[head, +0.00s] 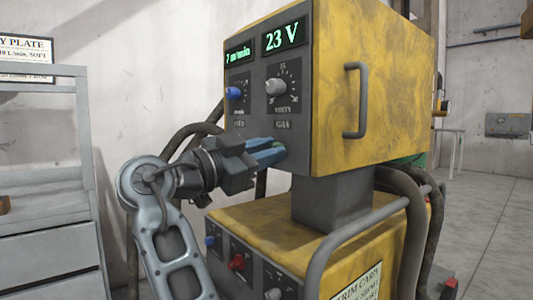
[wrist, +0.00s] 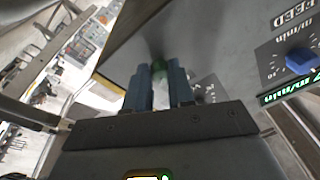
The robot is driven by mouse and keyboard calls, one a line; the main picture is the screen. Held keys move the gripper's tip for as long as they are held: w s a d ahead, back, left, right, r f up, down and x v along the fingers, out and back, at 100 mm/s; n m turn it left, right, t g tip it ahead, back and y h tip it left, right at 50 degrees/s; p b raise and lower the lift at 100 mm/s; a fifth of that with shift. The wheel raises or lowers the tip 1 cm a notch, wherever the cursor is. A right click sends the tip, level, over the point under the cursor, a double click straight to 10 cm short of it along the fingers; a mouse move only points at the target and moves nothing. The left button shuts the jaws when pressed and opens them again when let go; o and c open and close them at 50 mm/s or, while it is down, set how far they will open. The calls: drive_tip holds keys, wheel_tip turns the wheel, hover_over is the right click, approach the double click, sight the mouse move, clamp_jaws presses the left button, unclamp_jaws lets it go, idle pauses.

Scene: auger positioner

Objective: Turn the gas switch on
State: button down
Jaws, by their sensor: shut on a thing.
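The gas switch is on the front panel of the yellow welding unit (head: 375,80), under the "GAS" label (head: 282,125). In the head view my gripper's blue fingers (head: 272,153) reach the panel there and mostly cover the switch. The switch's position is hidden by the fingers.
A blue feed knob (head: 233,93) and a grey volts knob (head: 276,86) sit above, below displays reading 7 m/min and 23 V. A lower yellow cabinet (head: 265,215) has a red knob (head: 237,262). Thick hoses and a grey rail flank it. A grey shelf (head: 45,215) stands left.

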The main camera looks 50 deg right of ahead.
drive_tip(key=c, duration=1)
unclamp_jaws()
drive_tip(key=shift+a, duration=0.1)
drive_tip(key=p+v, duration=0.1)
drive_tip(key=v, duration=0.6)
drive_tip(key=shift+w+a, duration=0.15)
drive_tip(key=shift+a, duration=0.15)
drive_tip(key=shift+a, duration=0.1)
